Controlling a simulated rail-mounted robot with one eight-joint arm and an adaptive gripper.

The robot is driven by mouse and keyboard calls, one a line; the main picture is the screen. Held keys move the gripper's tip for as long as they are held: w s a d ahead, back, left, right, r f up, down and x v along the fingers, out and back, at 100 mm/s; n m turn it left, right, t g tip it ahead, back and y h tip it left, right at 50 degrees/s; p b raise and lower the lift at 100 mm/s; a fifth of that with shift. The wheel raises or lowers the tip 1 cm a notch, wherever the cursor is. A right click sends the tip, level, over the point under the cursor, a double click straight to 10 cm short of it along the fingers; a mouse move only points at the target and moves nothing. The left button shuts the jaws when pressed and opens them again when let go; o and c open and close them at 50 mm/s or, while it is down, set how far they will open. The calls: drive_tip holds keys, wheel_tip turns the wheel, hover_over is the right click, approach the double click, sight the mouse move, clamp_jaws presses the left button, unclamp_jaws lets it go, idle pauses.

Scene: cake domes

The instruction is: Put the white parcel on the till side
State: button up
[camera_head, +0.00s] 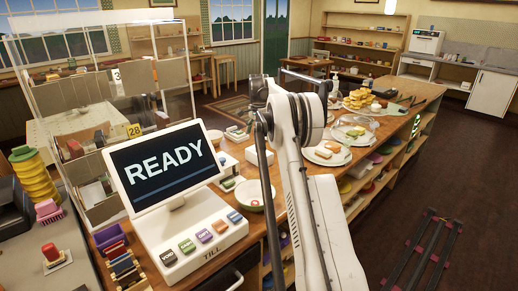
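The till (205,240) stands on the counter at the front left, and its tilted screen (165,165) reads READY. A row of coloured keys runs along its base. My white arm rises through the middle of the picture and covers part of the counter behind it. The end of the arm is hard to make out among dark parts near the arm's top, so I cannot tell whether my gripper is open or shut. I cannot pick out a white parcel with certainty; small pale items lie on the counter behind the till, and my arm may hide others.
A clear screen (120,75) stands behind the till. A white bowl (250,195) sits right of the till. Plates of food (327,152) and a glass dome (352,128) crowd the wooden counter. Yellow stacked cups (35,178) stand at far left. The dark floor at right is mostly free.

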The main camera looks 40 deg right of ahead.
sight(259, 151)
drive_tip(key=s+a+r+n+t, duration=0.2)
drive_tip(key=s+a+r+n, duration=0.15)
drive_tip(key=a+r, duration=1.2)
drive_tip(key=s+a+r+n+t+h, duration=0.1)
drive_tip(key=s+a+r+n, duration=0.15)
drive_tip(key=s+a, duration=0.35)
drive_tip(key=s+a+r+n, duration=0.2)
drive_tip(key=s+a+r, duration=0.15)
drive_tip(key=a, duration=0.45)
drive_tip(key=s+a+f+n+t, duration=0.2)
drive_tip(key=s+a+n, duration=0.3)
drive_tip(key=s+a, duration=0.75)
drive_tip(key=s+a+f+n+t, duration=0.1)
drive_tip(key=s+a+f+n, duration=0.1)
drive_tip(key=s+f, duration=0.3)
drive_tip(key=s+a+f+n+t+y, duration=0.1)
drive_tip(key=s+a+f, duration=0.3)
drive_tip(key=s, duration=0.7)
drive_tip(key=shift+f+n, duration=0.45)
drive_tip(key=shift+n, duration=0.25)
